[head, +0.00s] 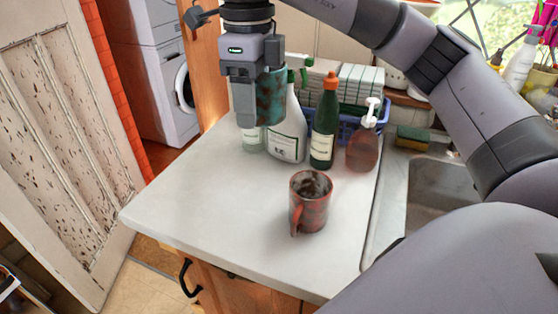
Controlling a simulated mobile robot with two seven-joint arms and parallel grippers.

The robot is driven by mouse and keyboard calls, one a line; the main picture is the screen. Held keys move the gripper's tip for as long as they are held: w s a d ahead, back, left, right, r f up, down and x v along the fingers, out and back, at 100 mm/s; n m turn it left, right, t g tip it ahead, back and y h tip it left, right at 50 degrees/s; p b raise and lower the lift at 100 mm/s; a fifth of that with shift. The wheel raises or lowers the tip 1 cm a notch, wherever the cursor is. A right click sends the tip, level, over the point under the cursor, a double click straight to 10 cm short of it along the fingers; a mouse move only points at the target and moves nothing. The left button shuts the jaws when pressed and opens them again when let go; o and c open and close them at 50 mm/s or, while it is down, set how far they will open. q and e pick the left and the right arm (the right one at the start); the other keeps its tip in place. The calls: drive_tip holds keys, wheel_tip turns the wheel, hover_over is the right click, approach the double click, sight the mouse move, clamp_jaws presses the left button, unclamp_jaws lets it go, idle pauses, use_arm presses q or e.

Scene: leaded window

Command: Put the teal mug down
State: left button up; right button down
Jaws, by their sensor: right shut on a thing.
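The teal mug (271,97), mottled with brown, is in my right gripper (257,100). The gripper points down and is shut on the mug, with its fingers covering the mug's left part. The mug appears above the far left part of the white countertop (190,205), in front of a white spray bottle (288,135). Its base seems clear of the counter, but the exact height is hard to tell. My left gripper is not in view.
A reddish mug (310,205) stands upright mid-counter. A green bottle (324,125), a brown pump bottle (363,145) and a blue basket (348,122) stand at the back. The sink (435,185) is right. The counter's front left is clear.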

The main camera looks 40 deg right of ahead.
drive_tip(key=shift+r+m, duration=0.45)
drive_tip(key=shift+m, duration=0.15)
wheel_tip(320, 180, down, 20)
drive_tip(key=shift+s+d+r+b, duration=0.1)
drive_tip(key=shift+r+b, duration=0.05)
drive_tip(key=shift+b, duration=0.9)
drive_tip(key=shift+f, duration=0.2)
drive_tip(key=shift+c, duration=2.1)
unclamp_jaws()
